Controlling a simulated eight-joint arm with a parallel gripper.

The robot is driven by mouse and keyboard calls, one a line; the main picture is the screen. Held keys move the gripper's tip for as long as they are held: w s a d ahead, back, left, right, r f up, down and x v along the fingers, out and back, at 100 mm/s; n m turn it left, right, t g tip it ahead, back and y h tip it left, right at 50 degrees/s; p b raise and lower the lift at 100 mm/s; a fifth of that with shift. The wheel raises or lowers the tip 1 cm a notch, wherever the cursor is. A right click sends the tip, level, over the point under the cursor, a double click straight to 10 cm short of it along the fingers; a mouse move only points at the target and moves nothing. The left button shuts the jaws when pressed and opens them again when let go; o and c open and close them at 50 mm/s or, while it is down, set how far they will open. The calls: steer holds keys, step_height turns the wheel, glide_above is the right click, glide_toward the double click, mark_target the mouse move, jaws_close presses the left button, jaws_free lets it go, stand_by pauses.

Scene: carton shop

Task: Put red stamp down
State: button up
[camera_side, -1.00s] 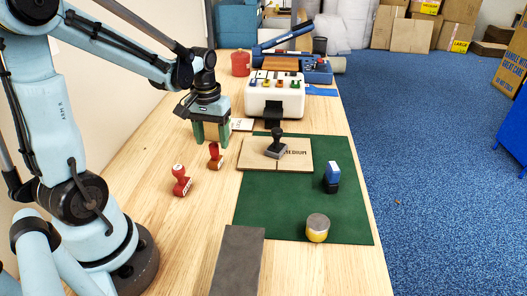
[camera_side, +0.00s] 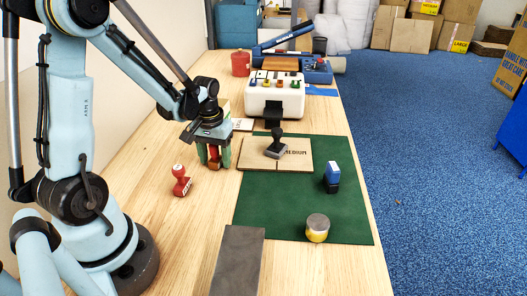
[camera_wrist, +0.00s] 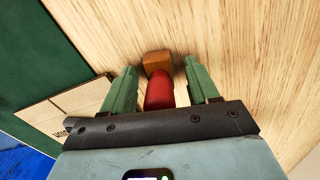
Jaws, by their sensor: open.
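A red stamp with a brown block (camera_side: 214,164) stands on the bare wooden table, left of the flat carton. My gripper (camera_side: 214,163) is around it, one green finger on each side. In the wrist view the stamp's red handle (camera_wrist: 160,92) and brown block (camera_wrist: 157,61) show between the fingertips (camera_wrist: 159,72), with gaps at the sides. The gripper is open.
A flat carton (camera_side: 244,158) marked MEDIUM lies on the green mat (camera_side: 285,200), with a dark stamp (camera_side: 276,146) on it. A grey slab (camera_side: 237,262) lies in front. Bare table surrounds the red stamps.

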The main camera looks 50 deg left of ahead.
jaws_close()
steer(key=shift+r, duration=0.2)
